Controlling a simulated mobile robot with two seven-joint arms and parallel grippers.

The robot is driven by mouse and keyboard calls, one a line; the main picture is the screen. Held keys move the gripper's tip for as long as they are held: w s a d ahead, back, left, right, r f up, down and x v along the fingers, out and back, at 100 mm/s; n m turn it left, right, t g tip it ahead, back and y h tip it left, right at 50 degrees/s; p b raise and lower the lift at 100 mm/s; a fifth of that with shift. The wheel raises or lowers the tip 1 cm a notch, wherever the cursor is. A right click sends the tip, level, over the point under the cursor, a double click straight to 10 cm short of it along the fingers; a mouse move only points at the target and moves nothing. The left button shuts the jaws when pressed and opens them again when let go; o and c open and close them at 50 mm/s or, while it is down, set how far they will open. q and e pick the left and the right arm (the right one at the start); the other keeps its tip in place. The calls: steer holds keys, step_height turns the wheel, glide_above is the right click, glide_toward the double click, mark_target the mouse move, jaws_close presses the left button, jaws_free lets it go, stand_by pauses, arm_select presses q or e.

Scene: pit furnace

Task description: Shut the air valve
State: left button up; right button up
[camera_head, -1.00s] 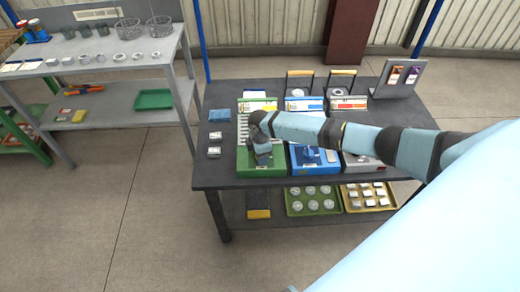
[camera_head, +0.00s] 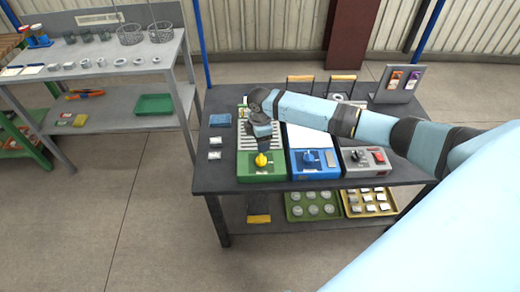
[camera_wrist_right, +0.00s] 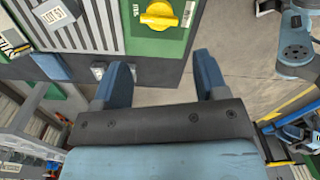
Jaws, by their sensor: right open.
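A yellow knob (camera_head: 261,160) sits on the front of the green unit (camera_head: 247,172). A blue knob (camera_head: 310,157) sits on the blue unit (camera_head: 318,171) to its right. I cannot read which one is marked as air. My right gripper (camera_head: 273,150) hangs over the green unit, just behind and above the yellow knob. In the right wrist view its two fingers (camera_wrist_right: 163,72) are apart with nothing between them. The yellow knob (camera_wrist_right: 159,14) also shows there, beyond the fingers and not touched. My left gripper is out of view.
A grey unit (camera_head: 354,170) with a black knob and a red switch stands right of the blue one. All stand on a dark table (camera_head: 214,178). Trays of parts (camera_head: 292,212) lie on the lower shelf. A grey shelf table (camera_head: 102,69) stands at left.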

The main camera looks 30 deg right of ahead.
steer(key=shift+r, duration=1.6)
steer(key=s+a+f+m+t+y+p, duration=0.2)
steer(key=s+a+f, duration=0.2)
steer(key=s+a, duration=0.3)
steer(key=s+a+f+m+t+y+p, duration=0.25)
steer(key=s+a+f, duration=0.2)
steer(key=a, duration=0.55)
steer(key=s+r+m+t+p, duration=0.1)
steer(key=s+r+m+t, duration=0.1)
steer(key=s, duration=0.6)
steer(key=s+r+m+t+h+p, duration=0.1)
steer(key=s+r+m+t, duration=0.2)
steer(key=s, duration=0.4)
steer(key=shift+s+d+m+t, duration=0.3)
steer(key=shift+m+t, duration=0.45)
steer(key=shift+m, duration=0.4)
steer(key=shift+r, duration=0.1)
